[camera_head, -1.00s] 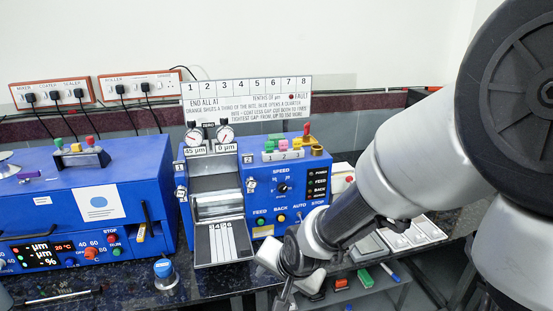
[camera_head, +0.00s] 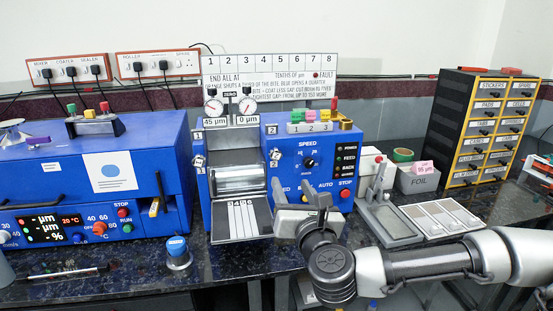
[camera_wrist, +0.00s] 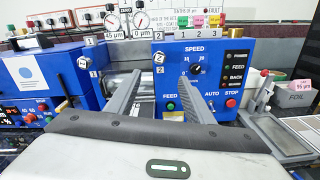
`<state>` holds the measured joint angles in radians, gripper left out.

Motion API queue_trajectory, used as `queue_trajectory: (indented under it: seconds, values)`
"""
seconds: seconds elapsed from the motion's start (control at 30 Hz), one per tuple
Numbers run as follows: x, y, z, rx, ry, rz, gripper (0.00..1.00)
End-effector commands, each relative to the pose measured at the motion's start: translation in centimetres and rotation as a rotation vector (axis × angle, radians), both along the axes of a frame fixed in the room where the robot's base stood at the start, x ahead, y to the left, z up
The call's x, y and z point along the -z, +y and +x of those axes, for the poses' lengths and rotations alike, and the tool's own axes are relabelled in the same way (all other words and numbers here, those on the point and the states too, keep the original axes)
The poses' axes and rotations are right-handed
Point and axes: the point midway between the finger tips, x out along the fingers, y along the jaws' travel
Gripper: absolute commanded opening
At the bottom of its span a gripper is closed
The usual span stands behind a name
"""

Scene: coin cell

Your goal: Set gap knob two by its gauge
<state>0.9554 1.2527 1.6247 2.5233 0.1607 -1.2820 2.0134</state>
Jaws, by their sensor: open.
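Gap knob two (camera_head: 275,158), a small white-faced knob marked 2, is on the left edge of the blue roller machine's right housing. In the wrist view the knob (camera_wrist: 159,60) shows ahead, between and beyond the fingers. The right gauge (camera_head: 247,106) stands above the rollers, with a plate reading 0 µm (camera_head: 243,121). The left gauge (camera_head: 214,108) has a plate reading 45 µm. Gap knob one (camera_head: 198,159) is on the left housing. My gripper (camera_wrist: 161,88) is open and empty in front of the machine, apart from the knob.
The FEED, AUTO and STOP buttons and speed dial (camera_head: 310,163) are close to my fingers. A sloping tray (camera_head: 241,222) juts out below the rollers. A capped pot (camera_head: 178,250) stands left. The FOIL box (camera_head: 418,181) and drawer cabinet (camera_head: 487,128) stand right.

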Motion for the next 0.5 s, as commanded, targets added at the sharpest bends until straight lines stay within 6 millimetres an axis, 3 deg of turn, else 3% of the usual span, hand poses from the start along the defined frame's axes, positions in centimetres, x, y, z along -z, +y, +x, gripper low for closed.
queue_trajectory:
  seconds: [0.1,0.17,0.5]
  values:
    - [-0.9,0.7,1.7,-0.002,0.002,-0.005,0.48]
    - [0.1,1.0,3.1,-0.001,-0.002,-0.006,0.48]
    - [0.1,3.1,10.3,-0.002,-0.002,-0.007,0.48]
